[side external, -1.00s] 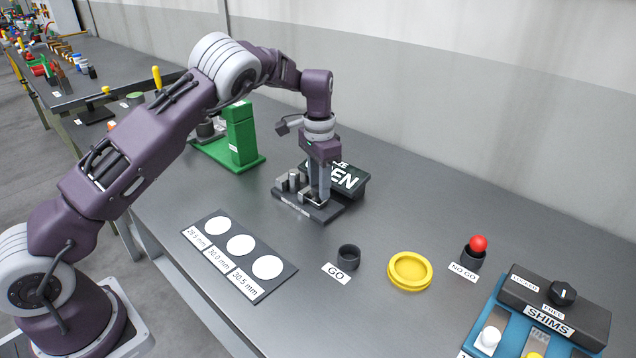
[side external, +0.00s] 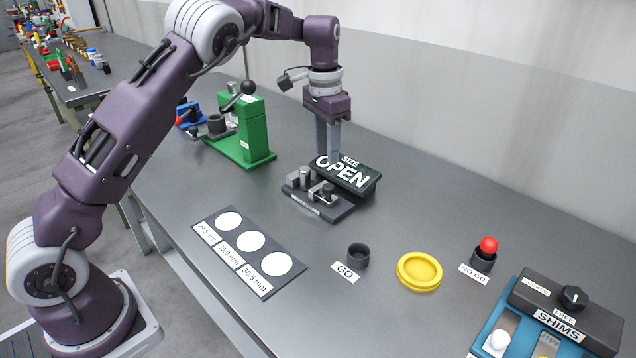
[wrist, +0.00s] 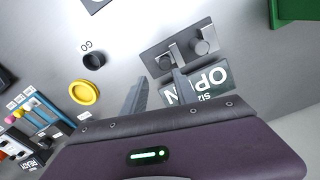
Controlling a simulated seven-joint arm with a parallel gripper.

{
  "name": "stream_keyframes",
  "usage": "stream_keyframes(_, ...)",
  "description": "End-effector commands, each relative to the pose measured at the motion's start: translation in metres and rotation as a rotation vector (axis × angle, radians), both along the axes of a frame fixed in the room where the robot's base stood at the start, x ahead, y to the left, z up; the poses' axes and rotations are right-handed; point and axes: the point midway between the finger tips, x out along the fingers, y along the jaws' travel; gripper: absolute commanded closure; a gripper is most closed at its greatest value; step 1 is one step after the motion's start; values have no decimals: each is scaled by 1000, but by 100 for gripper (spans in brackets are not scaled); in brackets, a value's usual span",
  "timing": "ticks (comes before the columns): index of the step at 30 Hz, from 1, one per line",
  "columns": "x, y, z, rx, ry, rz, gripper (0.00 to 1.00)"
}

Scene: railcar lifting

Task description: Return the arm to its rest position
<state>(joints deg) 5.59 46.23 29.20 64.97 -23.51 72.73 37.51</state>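My gripper (side external: 328,154) points down in the side external view, above a dark fixture block (side external: 318,207) with small grey posts and a metal clamp piece. Its fingers stand apart in the wrist view (wrist: 158,70) with nothing between them, so it is open and empty.
On the bench (side external: 420,215) are a green press (side external: 243,130), a card with white circles (side external: 248,247), a dark GO cup (side external: 358,256), a yellow dish (side external: 419,270), a NO GO cup (side external: 483,262) with a red ball, and a SHIMS box (side external: 560,310). A wall rises behind.

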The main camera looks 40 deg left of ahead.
Motion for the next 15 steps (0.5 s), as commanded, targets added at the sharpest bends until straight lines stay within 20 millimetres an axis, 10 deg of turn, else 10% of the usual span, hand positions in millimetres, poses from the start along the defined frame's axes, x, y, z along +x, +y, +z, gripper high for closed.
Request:
stream_keyframes(8,-147,-33,136,-131,-187,202,65)
stream_keyframes(15,-309,-65,136,-101,-368,245,65)
